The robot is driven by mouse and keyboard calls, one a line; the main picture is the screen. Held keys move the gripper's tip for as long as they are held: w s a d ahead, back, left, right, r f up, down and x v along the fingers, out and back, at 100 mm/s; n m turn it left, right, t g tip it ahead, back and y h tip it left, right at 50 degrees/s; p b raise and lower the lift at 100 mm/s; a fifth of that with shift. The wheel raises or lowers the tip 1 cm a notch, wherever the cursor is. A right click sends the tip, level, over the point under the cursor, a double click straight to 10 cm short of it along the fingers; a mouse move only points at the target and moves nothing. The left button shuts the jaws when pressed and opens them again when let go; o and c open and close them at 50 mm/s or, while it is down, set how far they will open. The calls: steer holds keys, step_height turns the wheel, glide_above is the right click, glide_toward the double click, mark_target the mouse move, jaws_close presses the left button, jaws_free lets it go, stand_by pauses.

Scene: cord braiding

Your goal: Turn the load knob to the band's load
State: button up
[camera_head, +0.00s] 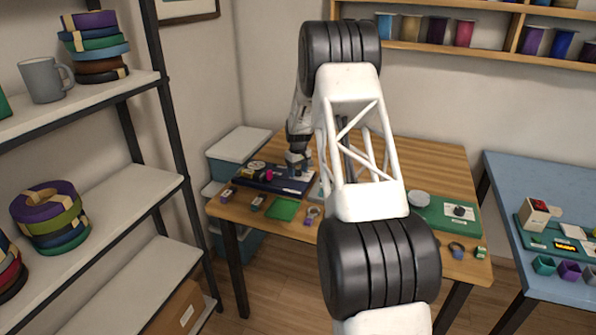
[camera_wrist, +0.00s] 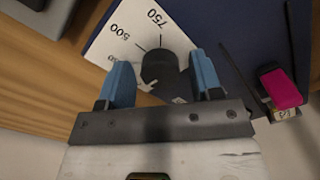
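The load knob (camera_wrist: 160,68) is a dark round knob on a white dial plate (camera_wrist: 125,35). The printed numbers 500 and 750 can be read on the plate; another number is partly hidden by the left finger. My gripper (camera_wrist: 161,60) is open, with one blue finger on each side of the knob. Small gaps seem to show, so contact cannot be told. The knob's pointer setting is not clear. In the head view my gripper (camera_head: 298,166) is low over the dark blue board (camera_head: 262,183), and the knob is hidden there.
A pink piece with a tag (camera_wrist: 281,88) stands on the blue board right of the gripper. A green mat (camera_head: 283,209) and several small holders lie at the wooden table's front. A green board (camera_head: 428,212) is to the right. A blue table (camera_head: 520,180) stands further right.

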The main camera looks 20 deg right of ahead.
steer(key=c, duration=0.8)
steer(key=shift+o, duration=0.2)
steer(key=shift+m, duration=0.3)
steer(key=m, duration=0.3)
steer(key=shift+a+m, duration=0.1)
steer(key=shift+m, duration=0.3)
steer(key=m, duration=0.4)
steer(key=shift+m, duration=0.3)
steer(key=o, duration=0.9)
steer(key=shift+r, duration=0.1)
